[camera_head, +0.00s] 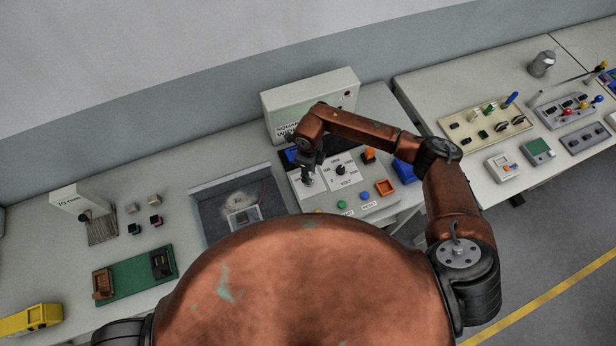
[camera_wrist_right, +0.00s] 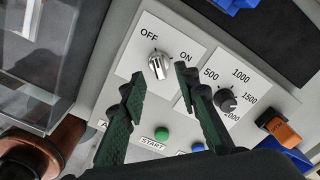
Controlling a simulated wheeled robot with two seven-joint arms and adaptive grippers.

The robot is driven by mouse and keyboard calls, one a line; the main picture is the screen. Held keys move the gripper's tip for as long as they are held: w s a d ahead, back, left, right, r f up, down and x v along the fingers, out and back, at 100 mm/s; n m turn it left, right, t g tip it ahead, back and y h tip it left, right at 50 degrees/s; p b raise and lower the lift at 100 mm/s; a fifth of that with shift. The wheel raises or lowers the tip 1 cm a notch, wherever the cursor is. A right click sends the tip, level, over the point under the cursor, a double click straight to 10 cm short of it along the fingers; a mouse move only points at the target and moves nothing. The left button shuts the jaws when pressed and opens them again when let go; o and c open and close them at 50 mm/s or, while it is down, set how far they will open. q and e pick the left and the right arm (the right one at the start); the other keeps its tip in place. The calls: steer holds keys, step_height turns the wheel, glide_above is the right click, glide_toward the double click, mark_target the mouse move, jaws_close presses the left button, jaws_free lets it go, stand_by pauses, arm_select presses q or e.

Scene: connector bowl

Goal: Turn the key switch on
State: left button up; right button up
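The key switch (camera_wrist_right: 158,66) is a silver knob on a white plate marked OFF at the upper left and ON at the upper right, in the right wrist view. Its ridge looks roughly upright in the picture; which mark it points to I cannot tell for sure. My right gripper (camera_wrist_right: 157,80) is open, one green-black finger on each side of the knob, with gaps to both. In the head view, my right gripper (camera_head: 308,172) is over the left part of the control panel (camera_head: 372,204) and mostly hides the switch. My left gripper is not in view.
Right of the switch is a black dial (camera_wrist_right: 225,100) marked 500 to 2000. Below are a green START button (camera_wrist_right: 161,132) and a blue button (camera_wrist_right: 198,147). An orange rocker (camera_wrist_right: 280,128) is at the right. A glass-sided box (camera_wrist_right: 45,60) stands at the left.

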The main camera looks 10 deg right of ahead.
steer(key=shift+f+p, duration=0.35)
steer(key=shift+f, duration=1.65)
steer(key=shift+c, duration=0.4)
jaws_close()
